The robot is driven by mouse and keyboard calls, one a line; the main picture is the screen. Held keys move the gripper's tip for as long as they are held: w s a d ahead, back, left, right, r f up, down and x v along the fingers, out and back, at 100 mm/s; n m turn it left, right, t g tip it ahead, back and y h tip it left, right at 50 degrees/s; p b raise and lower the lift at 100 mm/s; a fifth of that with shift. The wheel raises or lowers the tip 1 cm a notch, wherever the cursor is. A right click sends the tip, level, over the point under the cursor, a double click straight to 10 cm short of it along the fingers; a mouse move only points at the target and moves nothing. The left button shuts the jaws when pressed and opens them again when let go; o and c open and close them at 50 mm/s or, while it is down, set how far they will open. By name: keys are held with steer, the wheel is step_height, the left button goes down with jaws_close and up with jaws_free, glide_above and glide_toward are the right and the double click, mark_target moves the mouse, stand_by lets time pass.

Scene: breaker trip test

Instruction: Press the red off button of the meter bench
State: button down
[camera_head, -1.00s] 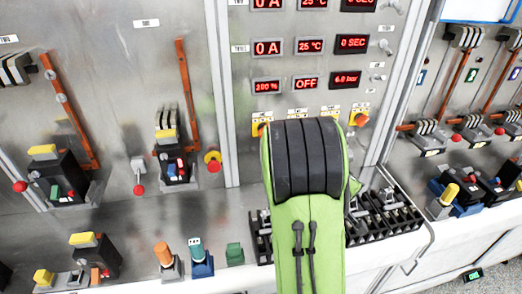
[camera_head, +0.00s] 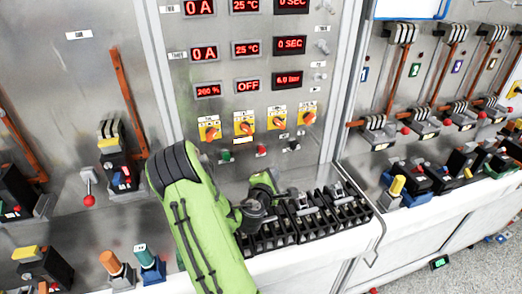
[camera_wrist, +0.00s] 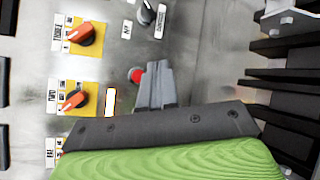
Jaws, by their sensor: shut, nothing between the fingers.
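The red off button (camera_head: 262,151) is on the lower part of the meter bench's steel panel (camera_head: 190,115), between a green button (camera_head: 226,155) and a black knob (camera_head: 294,144). I cannot tell whether the fingers touch the button.
Orange rotary switches on yellow plates (camera_head: 245,125) sit above the buttons, under red displays (camera_head: 204,53). A row of black terminal blocks (camera_head: 330,215) lies on the bench ledge below my gripper. Levers and breakers stand on both sides.

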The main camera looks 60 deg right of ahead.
mark_target(262, 150)
steer(key=w+d+p, duration=0.5)
steer(key=shift+w+d+p, duration=0.25)
steer(key=shift+p, duration=0.1)
steer(key=shift+w+d+r, duration=0.1)
stand_by(1.7)
steer(key=shift+w+d, duration=0.2)
steer(key=shift+w+d+p, duration=0.35)
steer(key=shift+p, duration=0.1)
stand_by(0.7)
stand_by(0.3)
steer(key=shift+s+a+b, duration=0.6)
steer(key=shift+s+a, duration=0.05)
